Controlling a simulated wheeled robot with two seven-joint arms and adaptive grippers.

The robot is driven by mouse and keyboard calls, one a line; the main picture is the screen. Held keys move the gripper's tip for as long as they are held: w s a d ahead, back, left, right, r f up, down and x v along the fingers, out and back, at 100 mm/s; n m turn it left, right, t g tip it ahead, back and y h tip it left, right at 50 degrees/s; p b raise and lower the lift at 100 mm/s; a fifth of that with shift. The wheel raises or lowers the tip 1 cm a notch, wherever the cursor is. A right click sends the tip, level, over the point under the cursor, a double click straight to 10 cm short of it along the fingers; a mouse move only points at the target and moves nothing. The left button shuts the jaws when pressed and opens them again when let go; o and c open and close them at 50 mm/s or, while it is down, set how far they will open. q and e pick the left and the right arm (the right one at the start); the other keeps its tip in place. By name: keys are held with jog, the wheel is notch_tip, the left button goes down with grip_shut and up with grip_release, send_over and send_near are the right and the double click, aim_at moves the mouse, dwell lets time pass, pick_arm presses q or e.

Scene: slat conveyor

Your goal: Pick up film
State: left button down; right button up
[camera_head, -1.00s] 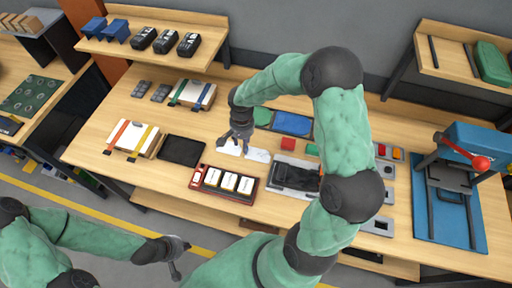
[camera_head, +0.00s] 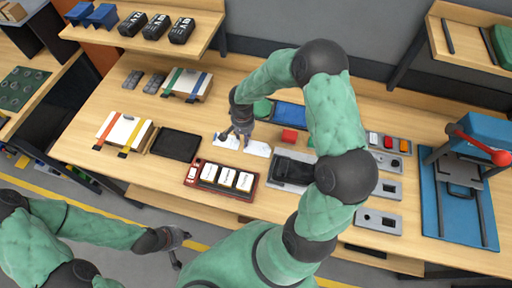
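Two white sheets with faint markings lie flat on the wooden bench; I take them to be the film, the left sheet (camera_head: 229,143) and the right sheet (camera_head: 257,149). My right gripper (camera_head: 234,137) points down over the left sheet, with its fingers apart and nothing seen between them. It hides part of that sheet; I cannot tell whether the fingertips touch it. My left gripper (camera_head: 180,249) hangs low in front of the bench, away from the sheets. Its fingers look apart and empty.
A blue press (camera_head: 470,140) stands far right. My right arm hides part of the bench.

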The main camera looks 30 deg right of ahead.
aim_at(258, 147)
jog(key=f, duration=0.4)
jog(key=shift+d+f, duration=0.3)
grip_shut()
